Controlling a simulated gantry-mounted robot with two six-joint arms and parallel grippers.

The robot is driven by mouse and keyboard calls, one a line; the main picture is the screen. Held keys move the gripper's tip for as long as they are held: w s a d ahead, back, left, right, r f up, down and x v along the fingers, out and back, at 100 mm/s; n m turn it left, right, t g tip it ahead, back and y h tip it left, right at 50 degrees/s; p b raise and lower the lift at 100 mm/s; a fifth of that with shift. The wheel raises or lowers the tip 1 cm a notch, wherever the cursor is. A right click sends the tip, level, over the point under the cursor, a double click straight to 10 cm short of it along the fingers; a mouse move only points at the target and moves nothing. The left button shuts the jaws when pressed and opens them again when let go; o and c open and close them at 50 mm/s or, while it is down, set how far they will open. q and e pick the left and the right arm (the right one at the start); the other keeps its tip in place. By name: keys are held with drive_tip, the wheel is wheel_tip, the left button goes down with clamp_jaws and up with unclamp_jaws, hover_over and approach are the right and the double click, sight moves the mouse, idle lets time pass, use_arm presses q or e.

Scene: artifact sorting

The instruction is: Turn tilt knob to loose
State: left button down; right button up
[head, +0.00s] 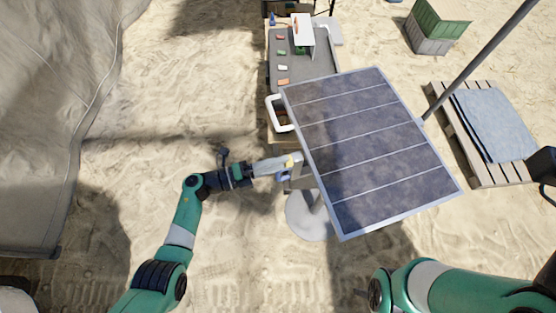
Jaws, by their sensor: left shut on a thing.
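A tilted solar panel (370,145) stands on a post with a round grey base (308,217). A small yellow part (289,162), which looks like the tilt knob, sits at the post just left of the panel's lower left edge. My left gripper (286,168) reaches in from the left and is shut at this knob. The fingers and the knob overlap, so the exact grip and the knob's setting are too small to read.
A table (272,62) with a grey tray and small coloured pieces stands behind the panel. A wooden pallet (487,178) with a blue-grey sheet lies right. Green and grey crates (437,25) stand at the top right. A grey tarp (50,110) covers the left. Sand between is open.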

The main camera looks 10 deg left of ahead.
use_arm(q)
drive_tip(key=shift+n, duration=0.9)
drive_tip(key=shift+c, duration=2.2)
unclamp_jaws()
